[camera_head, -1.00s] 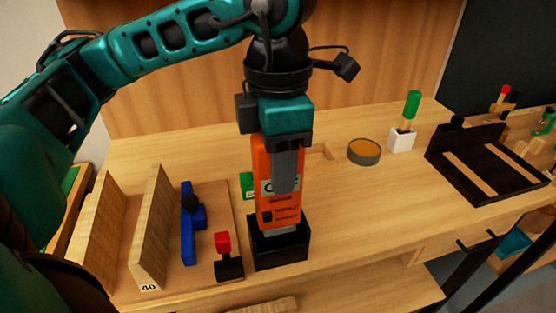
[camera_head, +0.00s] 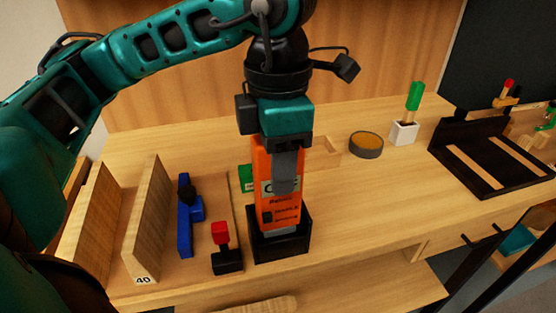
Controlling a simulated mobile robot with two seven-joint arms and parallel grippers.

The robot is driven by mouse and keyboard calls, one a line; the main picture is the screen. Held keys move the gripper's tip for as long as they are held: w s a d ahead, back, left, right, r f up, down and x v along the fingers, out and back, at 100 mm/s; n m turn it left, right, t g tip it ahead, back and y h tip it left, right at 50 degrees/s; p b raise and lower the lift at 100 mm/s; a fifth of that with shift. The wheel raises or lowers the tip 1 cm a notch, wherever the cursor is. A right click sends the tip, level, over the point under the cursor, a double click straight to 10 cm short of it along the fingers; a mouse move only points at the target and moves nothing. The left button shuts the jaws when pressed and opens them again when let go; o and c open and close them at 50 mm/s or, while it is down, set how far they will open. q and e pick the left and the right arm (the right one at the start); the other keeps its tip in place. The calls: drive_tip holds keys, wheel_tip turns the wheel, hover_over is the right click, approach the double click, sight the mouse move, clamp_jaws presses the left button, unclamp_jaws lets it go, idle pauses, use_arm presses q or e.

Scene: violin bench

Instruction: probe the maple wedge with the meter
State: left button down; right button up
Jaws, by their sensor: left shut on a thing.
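The meter (camera_head: 265,187) is an orange, upright handheld box with a pale label, its lower end in an open black holder (camera_head: 283,250) on the bench. My left gripper (camera_head: 286,172) points down from above and is shut on the meter's upper part, covering some of its front. Two upright wooden pieces stand at the left: one (camera_head: 151,215) tagged "40" and another (camera_head: 95,222) beside it. Either may be the maple wedge; I cannot tell which. My left gripper is to the right of both. My right gripper is not in view.
A blue tool (camera_head: 185,230) and a red-topped black clamp (camera_head: 226,260) lie between the wooden pieces and the holder. A round tin (camera_head: 366,147), a white pot (camera_head: 404,133) and a black tray (camera_head: 475,180) stand at the right.

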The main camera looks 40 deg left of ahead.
use_arm(q)
drive_tip(key=shift+f+b, duration=1.1)
drive_tip(key=shift+f, duration=0.15)
drive_tip(key=c, duration=0.6)
unclamp_jaws()
